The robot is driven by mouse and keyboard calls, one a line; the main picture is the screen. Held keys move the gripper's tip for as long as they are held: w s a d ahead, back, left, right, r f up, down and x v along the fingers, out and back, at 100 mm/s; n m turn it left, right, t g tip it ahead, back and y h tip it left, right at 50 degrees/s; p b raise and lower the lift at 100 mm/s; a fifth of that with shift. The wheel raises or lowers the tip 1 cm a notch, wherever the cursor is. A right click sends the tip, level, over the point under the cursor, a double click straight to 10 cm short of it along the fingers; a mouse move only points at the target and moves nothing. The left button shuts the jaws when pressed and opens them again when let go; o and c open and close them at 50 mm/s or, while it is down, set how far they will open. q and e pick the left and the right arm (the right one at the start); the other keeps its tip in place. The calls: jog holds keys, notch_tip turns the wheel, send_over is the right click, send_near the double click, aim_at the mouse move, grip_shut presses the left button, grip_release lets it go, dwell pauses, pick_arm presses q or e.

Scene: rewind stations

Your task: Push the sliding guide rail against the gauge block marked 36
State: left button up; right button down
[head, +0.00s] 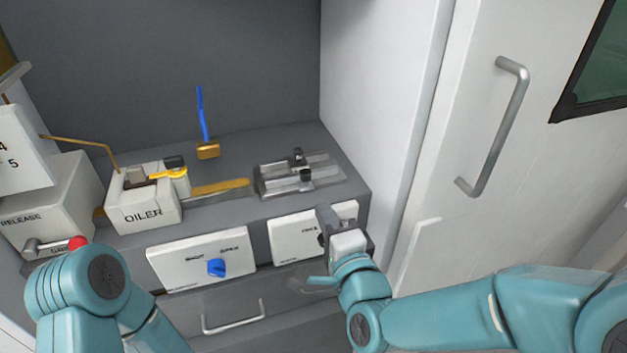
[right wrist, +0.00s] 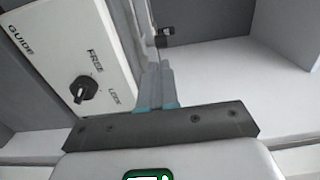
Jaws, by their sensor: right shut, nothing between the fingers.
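The guide rail assembly (head: 300,175) lies on the grey worktop, with pale metal bars and dark knobs on top. I cannot tell which bar slides. No block with a readable 36 shows. My right gripper (head: 325,215) is shut and empty, in front of the white guide panel (head: 296,240) below the rails. In the right wrist view its fingers (right wrist: 155,78) are together, beside the panel marked GUIDE, FREE and LOCK with a black knob (right wrist: 83,92). A small dark knob (right wrist: 166,37) shows beyond the fingertips. My left gripper is out of view.
The OILER box (head: 143,205) stands left on the worktop, with a blue-handled brush (head: 203,125) behind it. A panel with a blue knob (head: 216,267) is below. A tall white cabinet with a handle (head: 500,125) stands right. A drawer handle (head: 233,317) is low in front.

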aim_at(309, 178)
jog(key=x, duration=0.7)
jog(key=shift+w+p, duration=0.25)
jog(key=shift+p, duration=0.1)
jog(key=shift+w+a+f+b, duration=0.15)
jog(key=shift+w+f+b, duration=0.2)
jog(key=shift+b, duration=0.4)
jog(key=shift+w+a+r+b, duration=0.1)
jog(key=shift+w+b, duration=0.25)
jog(key=shift+b, duration=0.05)
jog(key=shift+r, duration=0.45)
